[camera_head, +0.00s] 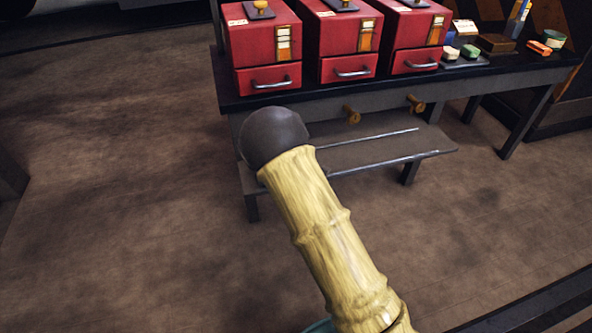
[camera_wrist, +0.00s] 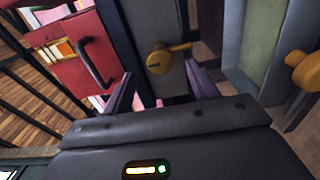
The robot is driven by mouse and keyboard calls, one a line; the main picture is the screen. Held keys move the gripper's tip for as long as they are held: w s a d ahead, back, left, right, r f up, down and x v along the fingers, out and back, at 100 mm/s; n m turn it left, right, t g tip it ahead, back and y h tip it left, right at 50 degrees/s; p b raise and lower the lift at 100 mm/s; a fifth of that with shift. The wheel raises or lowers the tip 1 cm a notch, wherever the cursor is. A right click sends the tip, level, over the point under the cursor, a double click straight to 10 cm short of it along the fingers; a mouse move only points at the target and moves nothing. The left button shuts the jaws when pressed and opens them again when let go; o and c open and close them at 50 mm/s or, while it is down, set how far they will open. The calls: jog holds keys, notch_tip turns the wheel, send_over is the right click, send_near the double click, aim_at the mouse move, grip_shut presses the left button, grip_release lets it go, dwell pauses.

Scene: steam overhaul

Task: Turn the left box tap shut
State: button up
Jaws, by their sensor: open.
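In the wrist view a brass tap (camera_wrist: 158,63) with a round body and a short lever pointing right sits on a grey upright face. My gripper (camera_wrist: 163,84) is open, its two purple fingers on either side below the tap, with nothing held. Whether a finger touches the tap cannot be told. In the head view my arm covers the bench front below the left red box (camera_head: 262,47), so the left tap and my gripper are hidden there. Two other brass taps, the middle (camera_head: 351,115) and the right (camera_head: 416,103), show on the bench front.
Two more red boxes, middle (camera_head: 348,38) and right (camera_head: 412,28), stand on the dark bench (camera_head: 500,70). A red drawer's handle (camera_wrist: 94,62) lies left of the tap. Another brass knob (camera_wrist: 304,72) is at right. A low shelf (camera_head: 390,150) juts out below.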

jog(key=p+v, duration=0.2)
jog(key=v, duration=1.1)
jog(key=shift+s+p, duration=0.15)
jog(key=shift+p, duration=0.15)
jog(key=shift+r, duration=0.1)
jog(key=d+r+m+g+h+p, duration=0.2)
jog(key=d+m+g+h, duration=0.35)
jog(key=d+m, duration=0.5)
jog(key=s+d+r+m+g+p, duration=0.1)
jog(key=s+r+m+g, duration=0.2)
jog(key=s, duration=0.3)
jog(key=s+d+r+m+g+p, duration=0.1)
jog(key=s+d+r+m+g, duration=0.1)
jog(key=s+r+m+g, duration=0.3)
jog(key=s+d+r+m+g, duration=0.1)
jog(key=s+m, duration=0.1)
jog(key=s, duration=0.4)
jog(key=w+p+v, duration=0.2)
jog(key=p+v, duration=1)
jog(key=w+d+r+p+v, duration=0.1)
jog(key=w+p+v, duration=0.2)
jog(key=p+v, duration=0.9)
jog(key=w+r+p+v, duration=0.1)
jog(key=w+p+v, duration=0.2)
jog(key=p+v, duration=0.9)
jog(key=shift+d+r+p, duration=0.4)
jog(key=shift+d+p, duration=0.05)
jog(key=shift+p, duration=0.7)
